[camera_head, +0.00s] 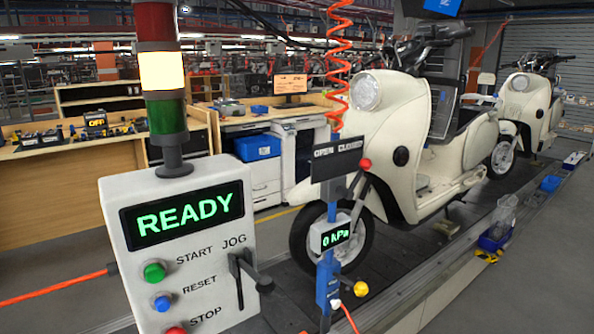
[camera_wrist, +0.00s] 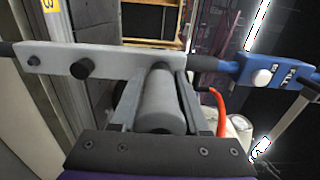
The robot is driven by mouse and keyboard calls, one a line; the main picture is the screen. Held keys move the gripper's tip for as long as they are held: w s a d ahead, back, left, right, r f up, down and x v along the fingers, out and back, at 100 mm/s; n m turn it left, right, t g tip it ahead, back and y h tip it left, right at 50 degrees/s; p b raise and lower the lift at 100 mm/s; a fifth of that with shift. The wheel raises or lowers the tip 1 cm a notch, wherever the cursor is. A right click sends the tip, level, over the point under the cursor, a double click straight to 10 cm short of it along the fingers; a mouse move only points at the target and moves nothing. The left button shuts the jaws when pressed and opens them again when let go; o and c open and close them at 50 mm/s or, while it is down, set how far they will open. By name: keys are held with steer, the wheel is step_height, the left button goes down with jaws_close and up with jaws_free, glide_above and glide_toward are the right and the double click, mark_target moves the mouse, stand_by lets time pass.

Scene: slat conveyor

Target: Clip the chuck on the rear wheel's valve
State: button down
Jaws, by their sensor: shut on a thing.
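In the wrist view my gripper (camera_wrist: 155,110) is shut on a grey cylindrical grip (camera_wrist: 160,102), one finger on each side of it. The grip meets a light grey bar (camera_wrist: 110,61) with dark knobs that runs across the picture. A blue block (camera_wrist: 262,70) with a white button and lettering is at the right end of this bar. I cannot tell which part is the chuck. In the head view a cream scooter (camera_head: 400,150) stands on the conveyor; its rear wheel (camera_head: 502,158) shows, but I cannot make out its valve. My gripper is not in the head view.
A control box (camera_head: 150,270) reading READY stands front left under a stack light (camera_head: 162,75). A blue post (camera_head: 328,280) with a gauge (camera_head: 329,236) at 0 kPa stands before the front wheel (camera_head: 345,262). An orange coiled hose (camera_head: 338,60) hangs above. A second scooter (camera_head: 528,105) stands behind.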

steer(key=shift+s+d, duration=0.1)
steer(key=shift+s, duration=0.05)
steer(key=shift+p+v, duration=0.7)
steer(key=shift+v, duration=2.15)
steer(key=shift+r, duration=0.1)
